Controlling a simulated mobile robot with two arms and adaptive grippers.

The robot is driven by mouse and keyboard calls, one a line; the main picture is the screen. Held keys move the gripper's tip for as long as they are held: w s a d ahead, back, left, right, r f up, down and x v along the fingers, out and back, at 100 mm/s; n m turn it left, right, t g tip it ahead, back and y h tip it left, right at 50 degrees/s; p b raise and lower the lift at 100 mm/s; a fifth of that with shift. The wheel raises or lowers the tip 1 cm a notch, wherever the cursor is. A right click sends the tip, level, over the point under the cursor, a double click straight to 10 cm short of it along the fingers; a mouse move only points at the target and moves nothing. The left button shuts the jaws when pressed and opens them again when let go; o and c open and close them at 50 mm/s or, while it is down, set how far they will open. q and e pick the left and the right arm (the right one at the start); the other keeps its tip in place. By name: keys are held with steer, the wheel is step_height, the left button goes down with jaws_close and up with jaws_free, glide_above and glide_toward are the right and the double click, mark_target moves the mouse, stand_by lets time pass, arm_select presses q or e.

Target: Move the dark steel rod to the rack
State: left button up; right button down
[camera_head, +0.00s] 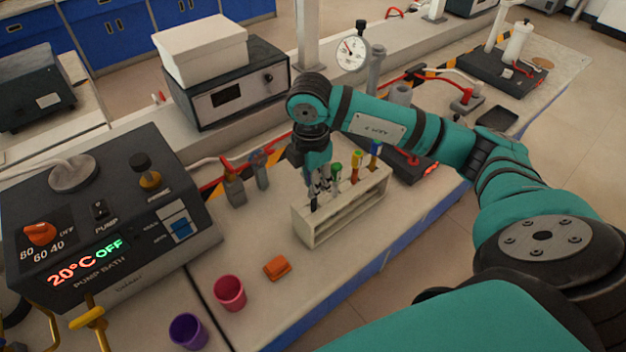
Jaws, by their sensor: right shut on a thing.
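The pale rack (352,198) stands on the bench right of centre, holding several upright pieces with green, orange, yellow and blue tops. My right gripper (319,184) points down over the rack's left end and is shut on a thin dark piece, which looks like the dark steel rod (313,204). The rod is upright, with its lower end at the rack's top near the left end. The fingers hide most of it, and I cannot tell how deep it sits in a hole. My left gripper is not in view.
A pump bath (120,215) fills the left side. A pink cup (230,293), a purple cup (188,331) and an orange block (277,268) stand before the rack. A grey power unit (228,90) with a white box is behind. Bench between block and rack is clear.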

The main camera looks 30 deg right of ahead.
steer(key=shift+f+b, duration=1.15)
steer(key=shift+f, duration=0.3)
steer(key=c, duration=1.1)
jaws_free()
steer(key=shift+r, duration=0.1)
steer(key=shift+o, duration=0.5)
steer(key=o, duration=0.3)
steer(key=shift+r+p, duration=2.55)
steer(key=shift+r, duration=1)
steer(key=shift+f, duration=0.1)
